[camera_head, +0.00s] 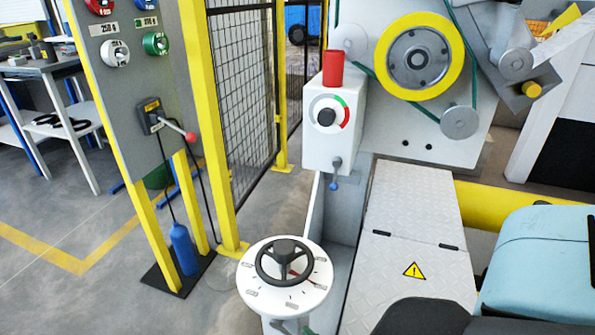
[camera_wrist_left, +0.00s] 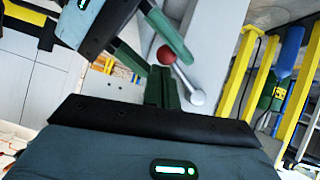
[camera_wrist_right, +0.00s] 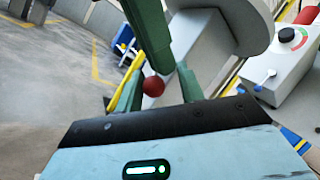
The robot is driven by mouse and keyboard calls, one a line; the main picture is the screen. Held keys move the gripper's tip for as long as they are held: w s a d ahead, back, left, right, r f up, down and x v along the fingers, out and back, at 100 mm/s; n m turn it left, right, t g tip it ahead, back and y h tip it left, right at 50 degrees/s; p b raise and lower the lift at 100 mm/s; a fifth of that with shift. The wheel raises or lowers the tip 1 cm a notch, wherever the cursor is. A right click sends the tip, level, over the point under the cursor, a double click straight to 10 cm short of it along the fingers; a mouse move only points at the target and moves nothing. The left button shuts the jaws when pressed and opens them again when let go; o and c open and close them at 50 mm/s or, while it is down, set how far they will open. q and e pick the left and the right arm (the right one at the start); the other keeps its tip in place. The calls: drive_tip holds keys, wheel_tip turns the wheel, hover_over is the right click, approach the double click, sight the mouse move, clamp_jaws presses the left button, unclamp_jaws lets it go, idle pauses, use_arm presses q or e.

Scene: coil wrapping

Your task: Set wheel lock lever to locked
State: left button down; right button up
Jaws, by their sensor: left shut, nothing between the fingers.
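A metal lever with a red ball knob (camera_wrist_left: 167,55) shows in the left wrist view, beside a grey upright; I take it as the wheel lock lever. Its knob (camera_wrist_right: 153,87) also shows in the right wrist view, between my right gripper's spread green fingers (camera_wrist_right: 156,82), with gaps on both sides. My left gripper (camera_wrist_left: 160,73) is shut and empty, close to the lever. The black handwheel (camera_head: 285,262) stands on a white marked dial (camera_head: 247,277) in the head view. The knob and both gripper bodies are mostly out of that view, and lock markings are unreadable.
A white control box (camera_head: 318,150) with a rotary knob and red cap stands above the dial. A yellow-framed panel (camera_head: 135,90) and mesh fence (camera_head: 240,90) stand at left. A metal plate (camera_head: 410,265) lies right of the dial. My two grippers are close together.

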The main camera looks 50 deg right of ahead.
use_arm(q)
drive_tip(key=shift+a+f, duration=0.15)
drive_tip(key=shift+f, duration=0.15)
use_arm(e)
drive_tip(key=shift+w+r, duration=0.1)
drive_tip(key=shift+r, duration=0.1)
drive_tip(key=shift+f, duration=0.1)
use_arm(q)
drive_tip(key=shift+r, duration=0.2)
use_arm(e)
drive_tip(key=s+a+f+n+g, duration=0.2)
drive_tip(key=s+n+g, duration=0.3)
drive_tip(key=s+n, duration=0.4)
drive_tip(key=s+a+f+n+g, duration=0.2)
drive_tip(key=s+f+n+g, duration=0.3)
drive_tip(key=s+n, duration=0.4)
drive_tip(key=s+a+f+n+g, duration=0.2)
drive_tip(key=s+n+g, duration=0.4)
drive_tip(key=s+n, duration=0.3)
drive_tip(key=shift+s+a+f, duration=0.35)
drive_tip(key=shift+s+f, duration=0.05)
drive_tip(key=shift+f, duration=0.25)
drive_tip(key=shift+d+r, duration=0.1)
drive_tip(key=shift+r, duration=0.05)
